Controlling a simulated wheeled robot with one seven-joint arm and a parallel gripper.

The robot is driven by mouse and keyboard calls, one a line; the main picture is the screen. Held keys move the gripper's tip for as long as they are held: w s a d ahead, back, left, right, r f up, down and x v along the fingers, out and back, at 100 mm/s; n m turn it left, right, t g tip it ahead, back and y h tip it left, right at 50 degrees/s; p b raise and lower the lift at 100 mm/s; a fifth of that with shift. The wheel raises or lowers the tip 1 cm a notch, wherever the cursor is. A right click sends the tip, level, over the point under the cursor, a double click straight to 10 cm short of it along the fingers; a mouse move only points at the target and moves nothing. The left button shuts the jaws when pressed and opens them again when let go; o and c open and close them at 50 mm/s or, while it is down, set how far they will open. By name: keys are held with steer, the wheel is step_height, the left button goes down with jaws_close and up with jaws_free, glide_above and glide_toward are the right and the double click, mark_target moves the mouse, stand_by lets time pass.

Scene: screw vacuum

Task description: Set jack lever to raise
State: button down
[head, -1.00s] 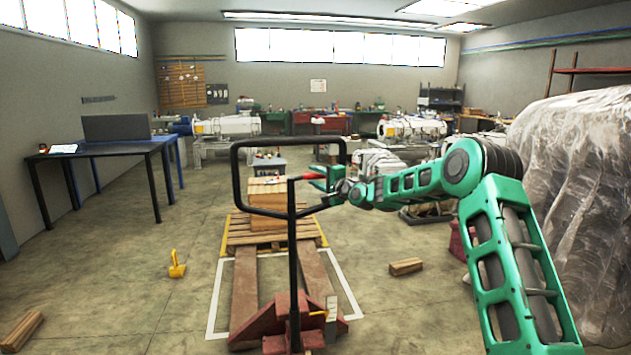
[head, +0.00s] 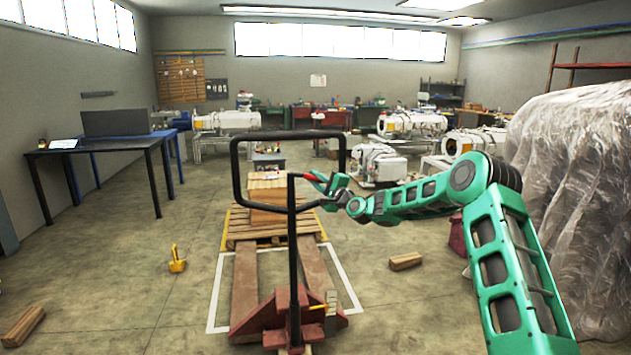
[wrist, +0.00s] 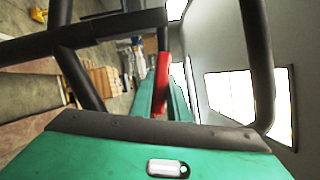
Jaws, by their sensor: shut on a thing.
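The pallet jack's black handle loop (head: 235,175) stands upright on its shaft (head: 293,260) in the head view. The red jack lever (head: 300,176) sticks out to the right inside the loop. My gripper (head: 318,178) reaches it from the right and is at its tip. In the wrist view the red lever (wrist: 163,85) lies between the green fingers of my gripper (wrist: 161,98), which are shut on it. The black loop bars also show on both sides there. The lever's pivot is partly hidden.
The red jack base (head: 275,315) stands at the front, with its forks toward a wooden pallet (head: 240,228) bearing a wooden crate (head: 266,192). A wood block (head: 405,261) and a yellow object (head: 177,260) lie on the floor. A plastic-wrapped load (head: 570,190) fills the right side.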

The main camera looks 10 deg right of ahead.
steer(key=shift+f, duration=0.25)
steer(key=c, duration=1.7)
jaws_free()
steer(key=v, duration=1)
steer(key=shift+s+d, duration=0.15)
steer(key=shift+s, duration=0.15)
